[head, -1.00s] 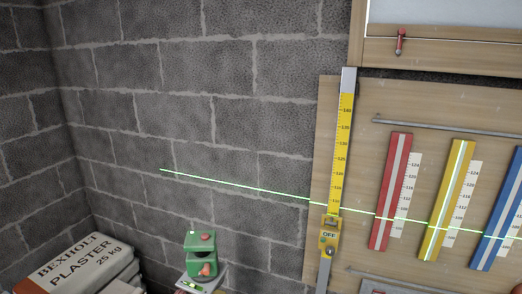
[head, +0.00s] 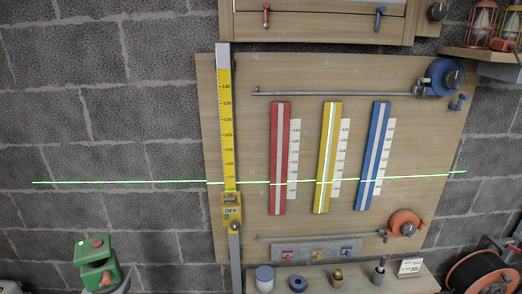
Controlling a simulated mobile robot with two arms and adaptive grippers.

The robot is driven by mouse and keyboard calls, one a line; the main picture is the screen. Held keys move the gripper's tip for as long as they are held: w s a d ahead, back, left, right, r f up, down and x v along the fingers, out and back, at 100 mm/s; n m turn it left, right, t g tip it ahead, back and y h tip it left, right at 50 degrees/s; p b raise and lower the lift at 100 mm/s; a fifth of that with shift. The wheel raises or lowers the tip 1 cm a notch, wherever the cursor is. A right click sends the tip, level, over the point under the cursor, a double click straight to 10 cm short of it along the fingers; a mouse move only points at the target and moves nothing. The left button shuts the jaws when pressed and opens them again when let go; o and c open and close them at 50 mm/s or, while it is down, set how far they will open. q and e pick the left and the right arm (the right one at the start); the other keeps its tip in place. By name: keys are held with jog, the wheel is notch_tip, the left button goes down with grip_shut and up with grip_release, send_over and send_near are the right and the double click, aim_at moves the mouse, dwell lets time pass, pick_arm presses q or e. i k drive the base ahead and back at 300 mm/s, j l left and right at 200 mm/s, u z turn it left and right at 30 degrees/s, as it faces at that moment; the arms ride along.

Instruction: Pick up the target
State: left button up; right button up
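No thing in the head view is plainly marked as the target, so I cannot tell which one it is. A tall staff with a yellow scale (head: 227,130) stands against the wooden board, with a yellow box reading OFF (head: 231,211) on it. A green device with red knobs (head: 98,264) is at the lower left. Neither of my grippers is in view.
Red (head: 278,165), yellow (head: 327,160) and blue (head: 371,160) strips with scales hang on the wooden board (head: 430,120). A green light line crosses them. A card (head: 410,267) stands on the shelf; a dark cable reel (head: 478,275) is at lower right. Lanterns (head: 484,20) stand upper right.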

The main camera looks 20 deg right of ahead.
aim_at(288, 253)
jog(key=z, duration=1.2)
